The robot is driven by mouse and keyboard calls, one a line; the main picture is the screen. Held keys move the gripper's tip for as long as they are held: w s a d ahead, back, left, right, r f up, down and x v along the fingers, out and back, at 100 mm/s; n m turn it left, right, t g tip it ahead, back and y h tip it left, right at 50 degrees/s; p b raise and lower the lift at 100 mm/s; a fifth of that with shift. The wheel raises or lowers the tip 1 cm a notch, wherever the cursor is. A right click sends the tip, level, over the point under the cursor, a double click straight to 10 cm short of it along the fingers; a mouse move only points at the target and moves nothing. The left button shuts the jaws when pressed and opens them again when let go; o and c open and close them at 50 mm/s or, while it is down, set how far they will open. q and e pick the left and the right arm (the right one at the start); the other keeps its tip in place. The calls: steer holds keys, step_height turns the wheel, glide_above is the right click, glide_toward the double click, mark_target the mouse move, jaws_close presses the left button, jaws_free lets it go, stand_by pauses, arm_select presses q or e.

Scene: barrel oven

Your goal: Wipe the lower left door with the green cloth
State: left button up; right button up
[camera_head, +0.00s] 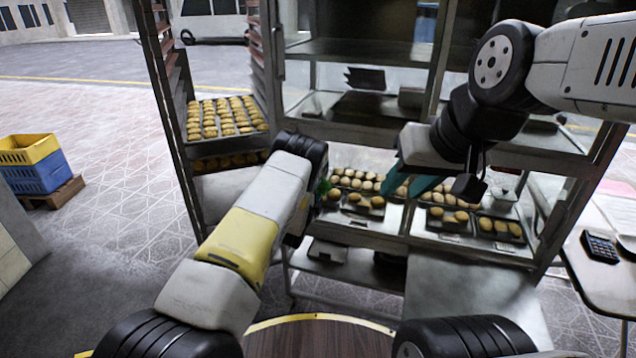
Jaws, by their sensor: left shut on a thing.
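The lower left door (372,236) of the metal oven cabinet faces me, with trays of buns visible in its area. My left gripper (322,192) is at the left side of this door, mostly hidden behind my own forearm. A small piece of the green cloth (323,186) shows beside the forearm, and the gripper is shut on it. Whether the cloth touches the door cannot be told.
A rack (198,163) with trays of buns stands left of the cabinet. Yellow and blue crates (38,165) sit on a pallet at far left. A side table with a calculator (599,246) is at right.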

arm_select(q)
steer(key=shift+v, duration=2.95)
steer(key=shift+v, duration=1.5)
steer(key=shift+r, duration=0.1)
